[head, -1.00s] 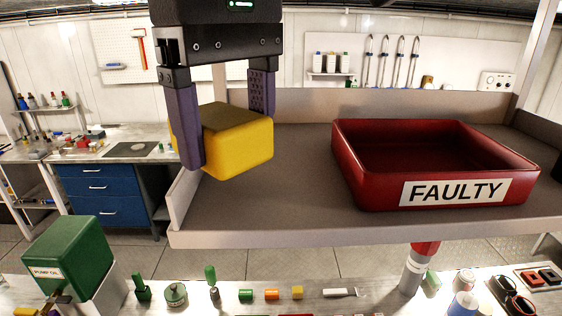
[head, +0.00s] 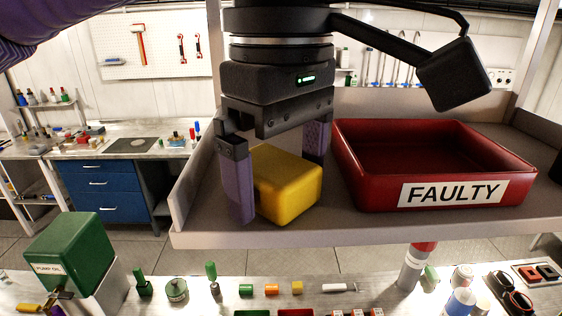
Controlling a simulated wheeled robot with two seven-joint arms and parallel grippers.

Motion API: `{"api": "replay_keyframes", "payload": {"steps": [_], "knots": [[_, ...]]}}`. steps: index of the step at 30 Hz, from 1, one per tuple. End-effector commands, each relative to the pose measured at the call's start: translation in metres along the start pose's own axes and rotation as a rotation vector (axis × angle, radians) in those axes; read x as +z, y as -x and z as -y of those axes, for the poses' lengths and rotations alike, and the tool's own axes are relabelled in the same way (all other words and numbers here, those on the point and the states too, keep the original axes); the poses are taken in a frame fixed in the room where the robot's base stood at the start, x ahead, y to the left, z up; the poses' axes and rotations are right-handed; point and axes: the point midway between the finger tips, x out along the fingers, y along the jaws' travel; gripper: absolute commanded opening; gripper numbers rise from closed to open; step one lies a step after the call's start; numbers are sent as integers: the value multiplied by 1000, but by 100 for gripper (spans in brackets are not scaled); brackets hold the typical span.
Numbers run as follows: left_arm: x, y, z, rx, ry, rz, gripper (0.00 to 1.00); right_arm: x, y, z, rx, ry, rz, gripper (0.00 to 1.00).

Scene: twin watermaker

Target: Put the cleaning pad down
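The cleaning pad (head: 290,190), a yellow block with rounded edges, sits on the grey shelf (head: 330,222) left of the red tray. My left gripper (head: 277,180) points down over it, one purple finger on each side. The fingers stand slightly wider than before, so it looks open around the pad. The near finger hides the pad's left side, and any gap there is hard to see. My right gripper is not in view.
The red tray (head: 437,196) labelled FAULTY stands close to the right of the pad. The shelf has a raised left lip (head: 194,180). Below is a bench with small parts and a green PUMP OIL box (head: 70,250).

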Motion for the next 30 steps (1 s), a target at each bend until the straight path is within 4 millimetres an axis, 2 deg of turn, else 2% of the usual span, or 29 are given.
{"api": "replay_keyframes", "payload": {"steps": [5, 8, 11, 14, 19, 23, 30], "knots": [[0, 2, 0, 0, 0, 0, 100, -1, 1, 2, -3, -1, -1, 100], [0, 10, -1, 3, 2, -1, 100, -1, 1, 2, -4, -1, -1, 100], [1, 28, -1, 3, 1, 1, 100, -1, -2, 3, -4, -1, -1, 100], [0, 54, 0, 4, 3, -2, 100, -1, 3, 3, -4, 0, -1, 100], [0, 71, 0, -6, 3, -3, 100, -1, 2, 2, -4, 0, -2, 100], [0, 78, 0, 3, 2, -2, 100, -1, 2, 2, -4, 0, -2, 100], [0, 79, 0, 4, 0, 0, 100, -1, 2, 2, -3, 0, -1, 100]]}}
